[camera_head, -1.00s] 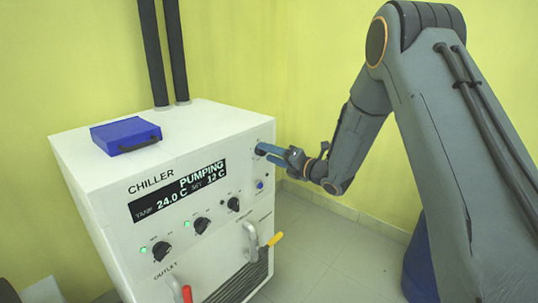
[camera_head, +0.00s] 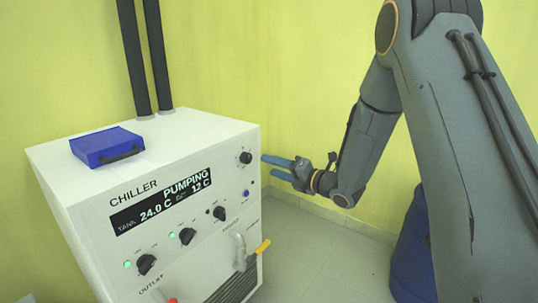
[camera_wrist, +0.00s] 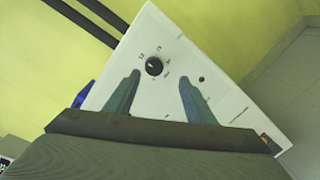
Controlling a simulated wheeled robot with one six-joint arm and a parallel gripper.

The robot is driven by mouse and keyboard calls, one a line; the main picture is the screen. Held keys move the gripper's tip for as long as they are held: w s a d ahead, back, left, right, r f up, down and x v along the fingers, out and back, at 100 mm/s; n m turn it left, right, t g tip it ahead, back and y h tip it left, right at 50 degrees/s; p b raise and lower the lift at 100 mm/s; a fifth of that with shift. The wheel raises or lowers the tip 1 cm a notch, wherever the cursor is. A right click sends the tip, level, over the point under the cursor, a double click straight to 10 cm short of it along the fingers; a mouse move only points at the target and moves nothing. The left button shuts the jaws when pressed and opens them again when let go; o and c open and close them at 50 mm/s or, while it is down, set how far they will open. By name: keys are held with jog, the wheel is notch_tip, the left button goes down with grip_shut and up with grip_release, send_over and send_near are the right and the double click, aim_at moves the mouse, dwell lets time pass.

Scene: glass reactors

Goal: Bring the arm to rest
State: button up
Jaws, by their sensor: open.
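My gripper (camera_head: 277,168) is open and empty, just right of the chiller's front panel in the head view. In the wrist view my gripper (camera_wrist: 158,85) shows its two blue-grey fingers spread apart, with a black knob (camera_wrist: 154,66) on the white panel between and beyond them. The same upper right knob (camera_head: 246,158) shows uncovered in the head view, apart from the fingers. My arm is bent, coming down from the upper right. The chiller (camera_head: 205,135) is a white box whose display (camera_head: 162,200) reads PUMPING, 24.0 C and 12 C.
A blue case (camera_head: 107,147) lies on top of the chiller. Two black pipes rise behind it. A yellow-handled valve (camera_head: 262,247) and a red-handled one stick out low on the front. A blue barrel (camera_head: 412,255) stands right, behind my arm. Floor between is clear.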

jog(key=s+d+r+m+g+h+p, duration=0.25)
jog(key=s+d+m+h+p, duration=0.25)
jog(key=s+d+m+h, duration=0.9)
jog(key=s+d+r+m+g+p, duration=0.1)
jog(key=s+m+g, duration=0.3)
jog(key=s+m, duration=0.6)
jog(key=s+d+r+m+g+y+p, duration=0.1)
jog(key=s+m+g+p, duration=0.2)
jog(key=s+m, duration=0.6)
jog(key=s+g, duration=0.2)
jog(key=s, duration=0.5)
jog(key=shift+r+m+y, duration=0.2)
jog(key=shift+m+y, duration=0.1)
jog(key=shift+m, duration=0.1)
jog(key=shift+s+d, duration=0.1)
jog(key=shift+c, duration=0.5)
